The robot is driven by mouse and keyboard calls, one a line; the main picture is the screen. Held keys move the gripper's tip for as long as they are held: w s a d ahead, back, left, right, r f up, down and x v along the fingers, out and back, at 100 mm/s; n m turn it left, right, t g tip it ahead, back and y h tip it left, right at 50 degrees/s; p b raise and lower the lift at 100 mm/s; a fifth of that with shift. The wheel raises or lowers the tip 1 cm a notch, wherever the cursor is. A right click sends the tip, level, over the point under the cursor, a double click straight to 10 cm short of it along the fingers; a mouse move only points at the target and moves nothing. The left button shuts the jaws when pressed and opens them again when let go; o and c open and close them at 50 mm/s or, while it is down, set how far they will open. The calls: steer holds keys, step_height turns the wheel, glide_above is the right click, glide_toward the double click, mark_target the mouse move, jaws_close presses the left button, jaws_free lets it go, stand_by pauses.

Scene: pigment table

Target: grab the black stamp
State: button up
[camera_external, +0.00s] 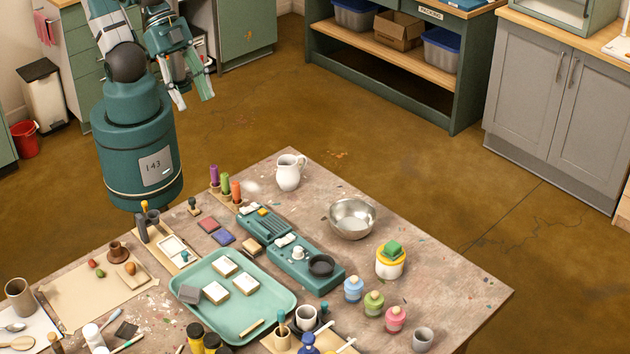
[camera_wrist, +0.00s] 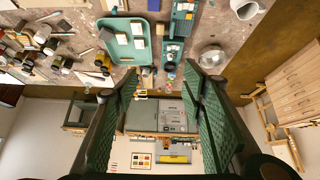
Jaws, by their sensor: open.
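A small stamp-like piece with a dark knob and a wooden base (camera_external: 193,206) stands near the table's far left edge. Dark grey upright pieces (camera_external: 142,229) stand left of it, close to a yellow-topped piece (camera_external: 145,207). I cannot tell for sure which of these is the black stamp. I cannot pick it out in the wrist view. My gripper (camera_external: 188,100) is open and empty, high up beyond the table's far left edge and well apart from these pieces. In the wrist view its two green fingers (camera_wrist: 162,70) are spread wide with nothing between them.
A teal tray (camera_external: 287,297) with pale blocks lies near the table's middle; it also shows in the wrist view (camera_wrist: 111,28). Coloured ink pads (camera_external: 222,238), purple, green and orange sticks (camera_external: 225,184), and a white jug (camera_external: 289,172) stand nearby. A steel bowl (camera_external: 352,217) stands further right.

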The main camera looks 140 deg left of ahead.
step_height(320, 180, down, 14)
steer(key=d+n+g+b, duration=0.1)
steer(key=n+g+b, duration=0.25)
steer(key=n, duration=0.45)
steer(key=n+g+b, duration=0.3)
steer(key=n+b, duration=0.2)
steer(key=n, duration=0.4)
glide_above(191, 198)
steer(key=f, duration=1.4)
steer(key=shift+w+a+f, duration=0.15)
steer(key=shift+w+f, duration=0.2)
steer(key=shift+w, duration=0.05)
steer(key=shift+s+f+n+g, duration=0.25)
steer(key=shift+s+f+n, duration=0.05)
steer(key=shift+f, duration=0.3)
steer(key=shift+f, duration=0.1)
steer(key=shift+f+b, duration=0.7)
steer(key=shift+f, duration=0.5)
steer(key=shift+f, duration=0.15)
steer(key=shift+f+b, duration=1.2)
steer(key=shift+f, duration=1.25)
